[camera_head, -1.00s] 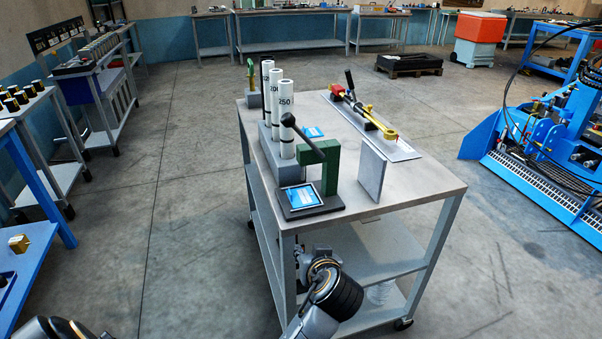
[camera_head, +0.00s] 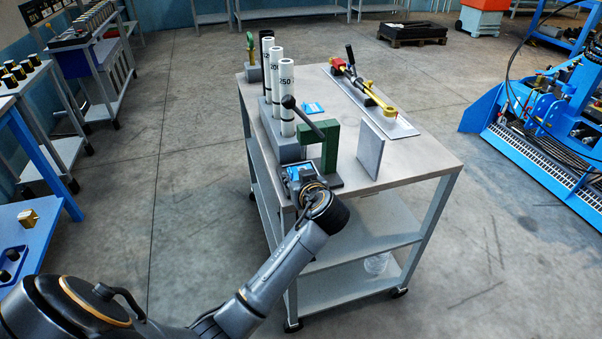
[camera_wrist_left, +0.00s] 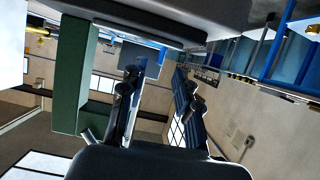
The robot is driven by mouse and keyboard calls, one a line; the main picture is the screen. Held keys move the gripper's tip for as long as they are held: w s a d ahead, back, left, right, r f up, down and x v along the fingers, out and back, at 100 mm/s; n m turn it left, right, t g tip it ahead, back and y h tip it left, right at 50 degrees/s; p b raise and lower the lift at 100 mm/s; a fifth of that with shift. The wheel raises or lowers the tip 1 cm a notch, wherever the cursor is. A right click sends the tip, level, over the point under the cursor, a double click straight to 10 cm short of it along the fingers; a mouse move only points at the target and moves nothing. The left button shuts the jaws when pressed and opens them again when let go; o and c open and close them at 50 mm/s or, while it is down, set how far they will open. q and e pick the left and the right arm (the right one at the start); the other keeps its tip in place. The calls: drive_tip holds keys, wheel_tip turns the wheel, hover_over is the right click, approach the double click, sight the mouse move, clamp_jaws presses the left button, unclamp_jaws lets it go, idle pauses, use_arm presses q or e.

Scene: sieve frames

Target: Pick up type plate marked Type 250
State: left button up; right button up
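No legible "Type 250" marking shows on any plate. A small blue-and-white plate (camera_head: 313,107) lies on the grey table behind the green press. My right gripper is not in view.
A grey upright panel (camera_head: 370,150) stands to the right. A yellow-handled tool (camera_head: 385,103) lies on a tray. The table's front right top is clear.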

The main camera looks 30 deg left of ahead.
sight(292, 171)
use_arm(q)
drive_tip(key=x, duration=0.4)
clamp_jaws()
drive_tip(key=shift+r, duration=0.2)
